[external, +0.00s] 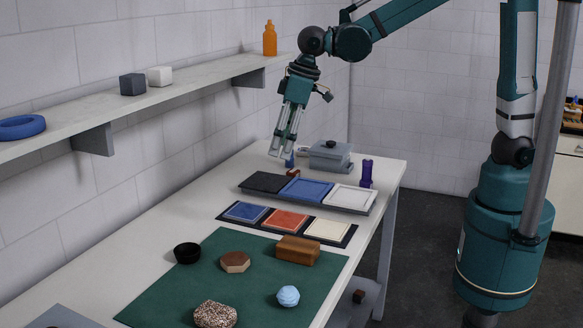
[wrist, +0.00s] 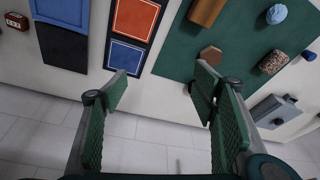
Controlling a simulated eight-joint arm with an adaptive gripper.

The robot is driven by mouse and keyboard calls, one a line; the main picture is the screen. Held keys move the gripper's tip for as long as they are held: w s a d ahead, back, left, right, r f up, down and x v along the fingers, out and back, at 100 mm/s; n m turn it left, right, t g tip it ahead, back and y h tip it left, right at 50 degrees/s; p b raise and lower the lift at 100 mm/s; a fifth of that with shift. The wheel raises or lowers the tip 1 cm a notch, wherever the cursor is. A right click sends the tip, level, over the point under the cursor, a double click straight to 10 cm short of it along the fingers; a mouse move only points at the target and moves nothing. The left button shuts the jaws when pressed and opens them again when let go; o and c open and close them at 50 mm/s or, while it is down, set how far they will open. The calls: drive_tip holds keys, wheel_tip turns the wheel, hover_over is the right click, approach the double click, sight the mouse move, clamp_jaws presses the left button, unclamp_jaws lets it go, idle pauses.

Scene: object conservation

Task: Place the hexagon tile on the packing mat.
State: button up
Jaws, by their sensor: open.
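The hexagon tile (external: 235,262) is brown and lies flat on the large green mat (external: 180,298), between a black round dish and a brown block. In the wrist view the tile (wrist: 210,55) shows just beyond the right finger, on the green mat (wrist: 175,60). I take this green mat for the packing mat, but no label shows. My gripper (external: 281,152) is open above the far part of the table, well away from the tile. In the wrist view my gripper (wrist: 160,84) has its fingers wide apart with nothing between them.
A brown block (external: 297,250), a light blue ball (external: 288,296), a speckled lump (external: 215,315) and a black dish (external: 187,253) are near the tile. Coloured-panel trays (external: 287,220) lie beyond the mat. A grey lidded box (external: 330,155) and a purple bottle (external: 366,173) stand farther back. A wall shelf (external: 190,88) runs left.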

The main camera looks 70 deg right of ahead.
drive_tip(key=s+d+r+m+t, duration=0.1)
drive_tip(key=s+d+r, duration=0.3)
drive_tip(key=d, duration=0.5)
drive_tip(key=s+d+r+m+t, duration=0.1)
drive_tip(key=s+d+r, duration=0.1)
drive_tip(key=s+d, duration=0.6)
drive_tip(key=s+d+f+m+t+h, duration=0.1)
drive_tip(key=s+d+f+m+t, duration=0.1)
drive_tip(key=s+d, duration=1)
drive_tip(key=shift+d+f, duration=0.3)
drive_tip(key=shift+d, duration=0.1)
